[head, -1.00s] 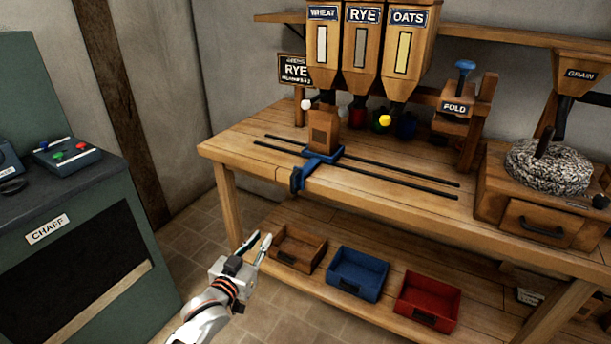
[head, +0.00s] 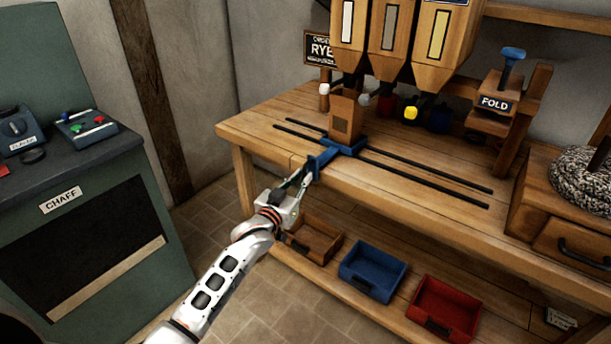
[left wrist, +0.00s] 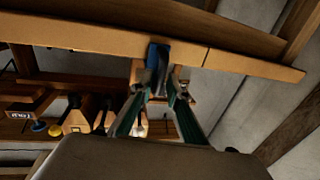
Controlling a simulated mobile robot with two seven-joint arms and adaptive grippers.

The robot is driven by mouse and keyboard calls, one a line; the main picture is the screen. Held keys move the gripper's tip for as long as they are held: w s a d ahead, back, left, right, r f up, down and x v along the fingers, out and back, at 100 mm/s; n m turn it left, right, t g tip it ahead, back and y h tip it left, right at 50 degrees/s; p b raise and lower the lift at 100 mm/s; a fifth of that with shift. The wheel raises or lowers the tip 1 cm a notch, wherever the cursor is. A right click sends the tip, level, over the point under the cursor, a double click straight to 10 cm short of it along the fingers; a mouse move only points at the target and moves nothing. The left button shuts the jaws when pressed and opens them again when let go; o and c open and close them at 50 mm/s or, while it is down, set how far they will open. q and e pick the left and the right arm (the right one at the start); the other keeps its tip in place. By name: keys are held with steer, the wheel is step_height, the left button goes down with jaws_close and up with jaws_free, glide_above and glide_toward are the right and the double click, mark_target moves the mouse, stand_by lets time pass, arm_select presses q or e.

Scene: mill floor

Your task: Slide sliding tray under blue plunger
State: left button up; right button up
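The blue sliding tray (head: 345,148) sits on two dark rails on the bench, carrying a brown paper-like bag (head: 343,118). Its blue handle (head: 316,163) sticks out over the bench's front edge. My left gripper (head: 301,181) is at this handle, its fingers apart. In the left wrist view the handle (left wrist: 158,58) lies ahead of and between the fingertips (left wrist: 164,90); I cannot tell whether they touch it. The blue plunger (head: 513,54) stands over the FOLD press (head: 495,104), to the right of the tray near the rails' right end. My right gripper is not in view.
Three grain hoppers (head: 392,40) with coloured knobs hang behind the rails. The rails (head: 430,182) are clear right of the tray. Brown, blue (head: 373,271) and red (head: 444,308) bins sit on the lower shelf. A green chaff machine (head: 75,210) stands left.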

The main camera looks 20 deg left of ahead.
arm_select(q)
steer(key=shift+w+d, duration=0.2)
steer(key=shift+w, duration=1)
jaws_close()
steer(key=shift+d, duration=0.15)
